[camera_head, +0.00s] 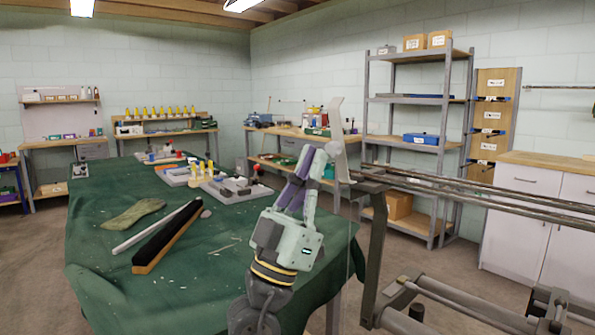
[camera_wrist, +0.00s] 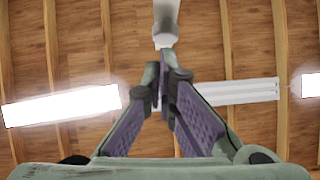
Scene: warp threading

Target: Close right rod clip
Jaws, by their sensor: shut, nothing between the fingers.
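My gripper (camera_head: 317,156) points upward near the end of the loom's metal rods, with purple-padded fingers. In the wrist view its fingertips (camera_wrist: 166,76) are together and nothing shows between them. A pale, curved upright piece (camera_head: 337,120), which looks like the rod clip's lever, stands at the rod end just beyond the fingertips. It also shows in the wrist view (camera_wrist: 165,22) as a pale bar with a rounded end above the fingertips. Whether the fingers touch it I cannot tell. The clip's lower part is partly hidden by my gripper.
Long metal rods (camera_head: 470,190) of the loom frame run to the right from the clip. A green-covered table (camera_head: 190,270) at left carries a black-and-wood brush (camera_head: 168,237), a cloth and trays. Shelves stand at the back. Above my gripper is the wooden ceiling with lamps.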

